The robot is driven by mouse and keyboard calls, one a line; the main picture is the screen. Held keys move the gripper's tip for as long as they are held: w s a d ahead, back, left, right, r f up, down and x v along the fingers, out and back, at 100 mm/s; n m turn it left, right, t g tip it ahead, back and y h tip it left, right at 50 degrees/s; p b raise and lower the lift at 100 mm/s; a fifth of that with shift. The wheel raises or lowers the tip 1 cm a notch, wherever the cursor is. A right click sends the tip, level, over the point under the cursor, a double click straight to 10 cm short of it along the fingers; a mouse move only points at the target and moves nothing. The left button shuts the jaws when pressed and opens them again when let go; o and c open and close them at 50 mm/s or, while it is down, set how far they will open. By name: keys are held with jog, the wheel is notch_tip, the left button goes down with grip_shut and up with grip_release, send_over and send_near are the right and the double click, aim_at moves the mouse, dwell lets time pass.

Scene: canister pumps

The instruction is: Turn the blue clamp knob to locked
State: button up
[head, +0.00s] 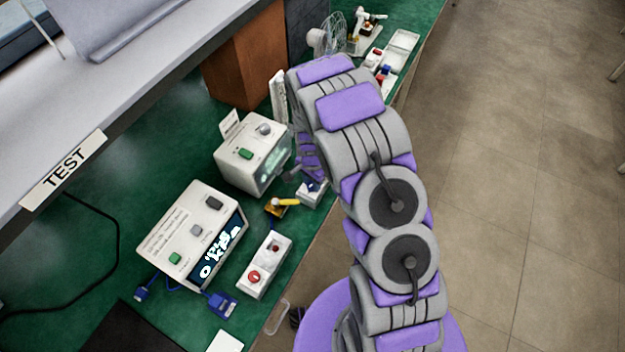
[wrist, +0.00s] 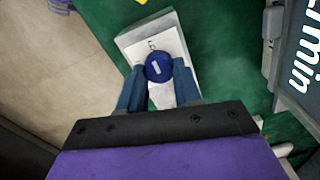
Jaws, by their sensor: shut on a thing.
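The blue clamp knob (wrist: 158,66) is round with a short pale bar on its top, and sits on a white plate of a small box (wrist: 172,38). The bar runs nearly up and down in the wrist view, tilted slightly. My gripper (wrist: 159,69) has one blue finger on each side of the knob and is shut on it. A small dark mark shows on the plate just above the knob. In the head view the white box (head: 312,196) is at the bench's front edge, partly behind my arm, and the knob is mostly hidden by my gripper.
A yellow-handled device (head: 284,203) is just left of the box. A white box with a red button (head: 264,266) and display units (head: 192,235) (head: 254,155) stand on the green bench. A fan (head: 331,36) and small parts are at the back. Open floor lies right.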

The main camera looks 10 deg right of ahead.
aim_at(311, 183)
jog(key=o, duration=1)
jog(key=shift+a, duration=0.15)
jog(key=shift+o, duration=0.2)
notch_tip(311, 183, up, 17)
jog(key=p, duration=0.1)
jog(key=shift+r+p, duration=0.15)
jog(key=shift+p, duration=0.2)
